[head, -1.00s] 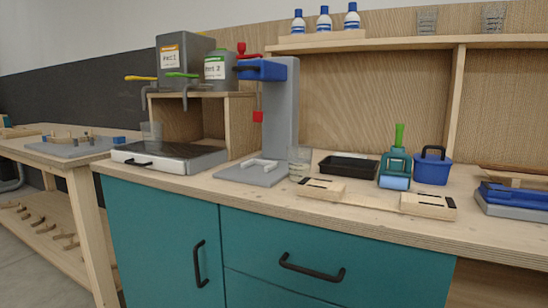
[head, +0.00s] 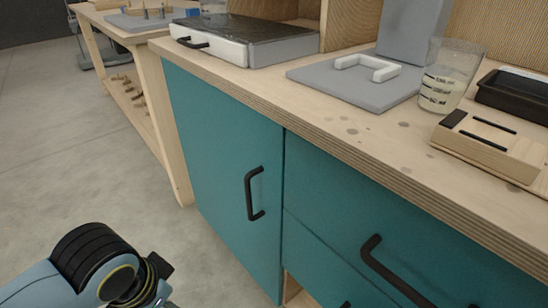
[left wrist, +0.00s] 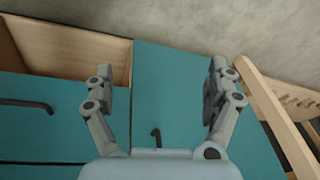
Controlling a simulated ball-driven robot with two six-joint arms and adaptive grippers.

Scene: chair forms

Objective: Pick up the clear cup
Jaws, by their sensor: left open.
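The clear cup (head: 449,76) stands upright on the wooden counter (head: 380,130) at the right of the head view, beside a grey base plate. It has dark measuring marks and looks pale in its lower part. My left arm shows at the lower left of the head view, well below and left of the cup. My left gripper (left wrist: 160,78) is open in the left wrist view, with nothing between its fingers, facing the teal cabinet front. The cup does not show in the left wrist view. My right gripper is in neither view.
A grey plate (head: 345,87) with a white U-shaped piece (head: 367,66) is left of the cup. A wooden block (head: 485,141) and a black tray (head: 515,95) are close on its right. Black handles (head: 251,194) stick out from the teal cabinet (head: 220,140).

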